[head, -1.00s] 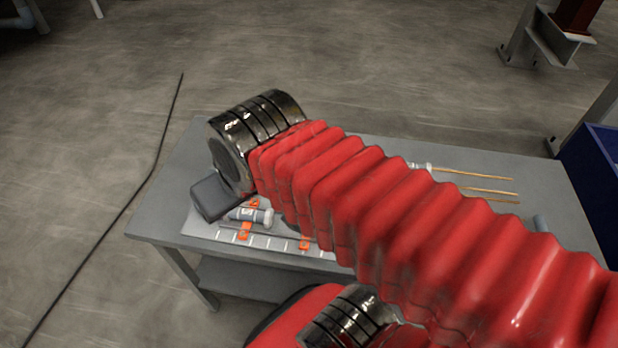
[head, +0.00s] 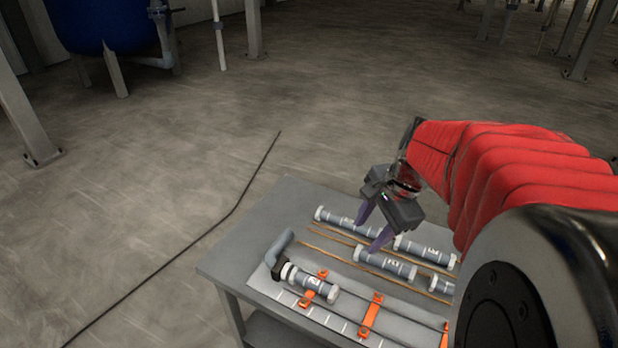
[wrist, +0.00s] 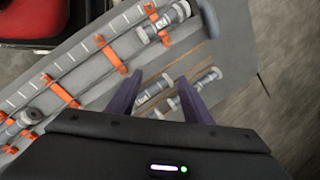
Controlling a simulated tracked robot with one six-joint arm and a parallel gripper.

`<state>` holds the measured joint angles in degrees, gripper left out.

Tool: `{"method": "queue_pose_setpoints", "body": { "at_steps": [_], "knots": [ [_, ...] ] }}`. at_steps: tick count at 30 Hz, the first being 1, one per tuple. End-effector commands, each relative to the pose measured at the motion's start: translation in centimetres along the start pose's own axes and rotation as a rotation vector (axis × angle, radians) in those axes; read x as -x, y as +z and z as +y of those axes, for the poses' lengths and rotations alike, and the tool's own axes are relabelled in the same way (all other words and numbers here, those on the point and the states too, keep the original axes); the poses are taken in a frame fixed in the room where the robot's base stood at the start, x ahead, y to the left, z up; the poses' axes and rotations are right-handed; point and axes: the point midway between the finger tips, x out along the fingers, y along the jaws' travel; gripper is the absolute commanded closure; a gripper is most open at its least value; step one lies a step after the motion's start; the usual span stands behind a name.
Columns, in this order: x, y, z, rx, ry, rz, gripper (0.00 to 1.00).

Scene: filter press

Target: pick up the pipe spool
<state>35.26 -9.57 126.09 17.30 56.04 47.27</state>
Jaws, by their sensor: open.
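Several grey pipe spools with white end rings lie on the grey table; which one is meant cannot be told. In the head view, two lie in the far row, a left one (head: 340,221) and a right one (head: 425,251). Another (head: 386,263) lies nearer, and one (head: 309,281) lies in an orange clip. My gripper (head: 369,234) is open above the far spools, fingers pointing down. In the wrist view, a spool (wrist: 152,91) shows between my open fingers (wrist: 159,80), and another (wrist: 200,88) is partly behind the right finger. The fingers look empty.
The table (head: 222,268) carries a marked strip with orange clips (head: 371,315) and thin brown rods (head: 330,259). A bent grey pipe (head: 281,246) stands by the clipped spool. A dark cable (head: 237,205) crosses the floor left of the table.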

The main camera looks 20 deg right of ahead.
Motion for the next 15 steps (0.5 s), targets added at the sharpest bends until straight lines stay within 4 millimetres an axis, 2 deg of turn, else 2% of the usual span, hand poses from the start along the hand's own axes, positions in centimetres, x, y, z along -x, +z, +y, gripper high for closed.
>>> {"method": "queue_pose_setpoints", "body": {
  "at_steps": [1, 9, 12, 15],
  "knots": [
    [-0.5, -1.8, 0.1, -0.104, 0.006, -0.014, 0.54],
    [-2.7, -9.9, 1.2, -0.629, 0.014, -0.089, 0.54],
    [-3.3, -12.2, 1.9, -0.776, 0.015, -0.112, 0.54],
    [-3.6, -13.5, 2.2, -0.866, 0.014, -0.127, 0.54]
  ]
}}
